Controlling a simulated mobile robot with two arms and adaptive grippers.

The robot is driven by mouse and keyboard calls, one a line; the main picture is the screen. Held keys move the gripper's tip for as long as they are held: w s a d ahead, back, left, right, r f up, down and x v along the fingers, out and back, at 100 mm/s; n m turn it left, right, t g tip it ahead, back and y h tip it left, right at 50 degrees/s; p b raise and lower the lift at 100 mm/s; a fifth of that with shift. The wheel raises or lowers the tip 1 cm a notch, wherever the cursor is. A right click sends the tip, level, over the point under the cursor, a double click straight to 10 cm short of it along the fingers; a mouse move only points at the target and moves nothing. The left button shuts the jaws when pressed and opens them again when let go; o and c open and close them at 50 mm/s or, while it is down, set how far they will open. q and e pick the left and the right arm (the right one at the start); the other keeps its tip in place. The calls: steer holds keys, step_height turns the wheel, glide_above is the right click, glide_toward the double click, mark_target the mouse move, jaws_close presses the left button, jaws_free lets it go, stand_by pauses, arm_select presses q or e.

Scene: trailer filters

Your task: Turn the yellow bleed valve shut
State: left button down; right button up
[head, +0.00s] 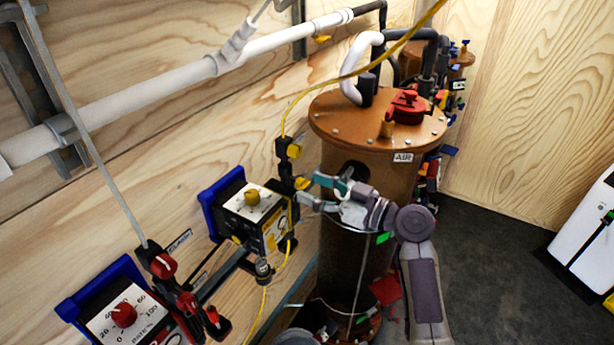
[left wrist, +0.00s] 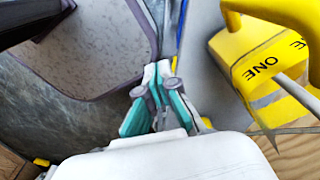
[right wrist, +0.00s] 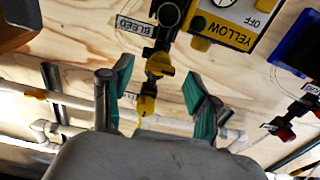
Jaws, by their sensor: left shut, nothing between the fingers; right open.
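The yellow bleed valve handle (right wrist: 158,62) sits on a black fitting beside a BLEED label (right wrist: 134,26) in the right wrist view. In the head view, the yellow handle (head: 302,183) is just right of the yellow-faced control box (head: 255,212). My right gripper (head: 313,190) is open, with its fingertips close to the valve. In the right wrist view, the handle shows between the two fingers (right wrist: 158,75); I cannot tell whether they touch it. My left gripper (left wrist: 163,78) is shut and empty in the left wrist view, away from the valve.
A second yellow handle (head: 293,150) is on the line above. A brown AIR tank (head: 395,180) stands right behind my right gripper. A red-knobbed box (head: 122,316) and red valves (head: 163,265) are at lower left. A yellow object marked ONE (left wrist: 265,65) is near my left gripper.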

steer(key=shift+x, duration=1.1)
jaws_close()
steer(key=shift+f+m+b, duration=0.2)
steer(key=shift+m+b, duration=0.25)
steer(key=shift+m, duration=0.15)
steer(key=shift+r+m+b, duration=0.15)
steer(key=shift+m+b, duration=0.15)
steer(key=shift+m, duration=0.5)
jaws_free()
steer(key=shift+d, duration=0.1)
